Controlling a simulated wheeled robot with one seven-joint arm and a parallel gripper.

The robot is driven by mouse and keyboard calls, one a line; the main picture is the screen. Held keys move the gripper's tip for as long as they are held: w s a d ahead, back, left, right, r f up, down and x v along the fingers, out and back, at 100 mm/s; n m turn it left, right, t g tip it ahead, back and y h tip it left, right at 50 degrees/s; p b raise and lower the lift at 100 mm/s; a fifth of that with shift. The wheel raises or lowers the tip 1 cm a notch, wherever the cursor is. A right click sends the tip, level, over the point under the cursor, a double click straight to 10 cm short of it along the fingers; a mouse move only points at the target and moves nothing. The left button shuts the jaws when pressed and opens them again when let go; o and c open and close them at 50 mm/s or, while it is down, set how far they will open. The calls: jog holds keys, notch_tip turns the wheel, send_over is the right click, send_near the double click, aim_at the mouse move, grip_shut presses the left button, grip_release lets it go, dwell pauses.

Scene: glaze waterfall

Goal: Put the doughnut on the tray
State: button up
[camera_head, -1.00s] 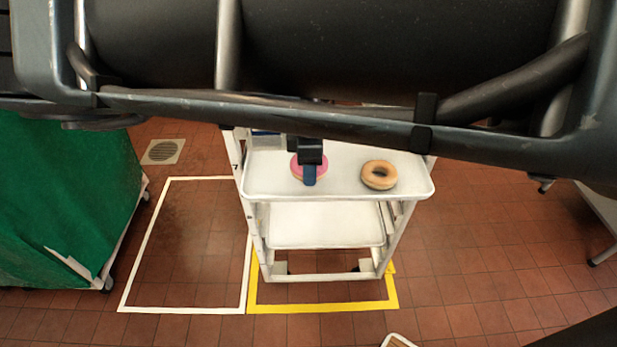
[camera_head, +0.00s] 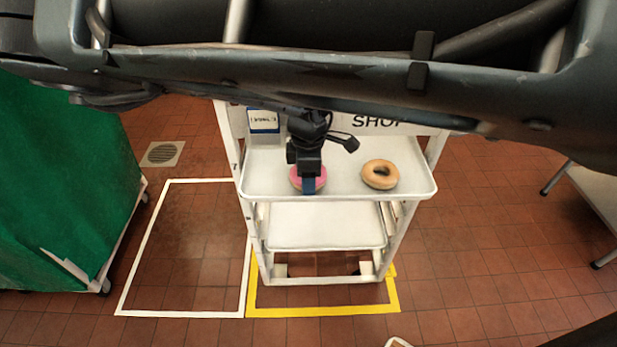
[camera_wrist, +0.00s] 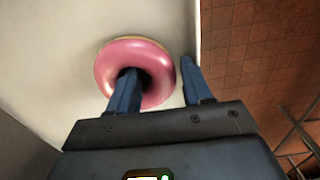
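A pink-glazed doughnut (camera_head: 296,180) lies on the left part of a white trolley's top shelf. A plain brown doughnut (camera_head: 380,174) lies to its right. My gripper (camera_head: 308,188) is at the pink doughnut, pointing down. In the wrist view, my gripper (camera_wrist: 160,85) is open across one side of the pink doughnut's ring (camera_wrist: 110,68). One blue finger is at the hole and the other is just outside the right rim. The finger depth and any contact are unclear. I cannot clearly make out a separate tray.
The white trolley (camera_head: 400,190) has a lower shelf (camera_head: 325,228) that looks empty. A small sign (camera_head: 264,121) stands at its back left. A green-covered cart (camera_head: 60,190) is at the left. A pale-edged object (camera_head: 398,342) is cut off at the bottom. White-outlined floor is clear.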

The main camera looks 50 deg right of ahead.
notch_tip(320, 180, up, 12)
jog(key=b, duration=0.1)
jog(key=shift+r, duration=0.15)
dwell(0.5)
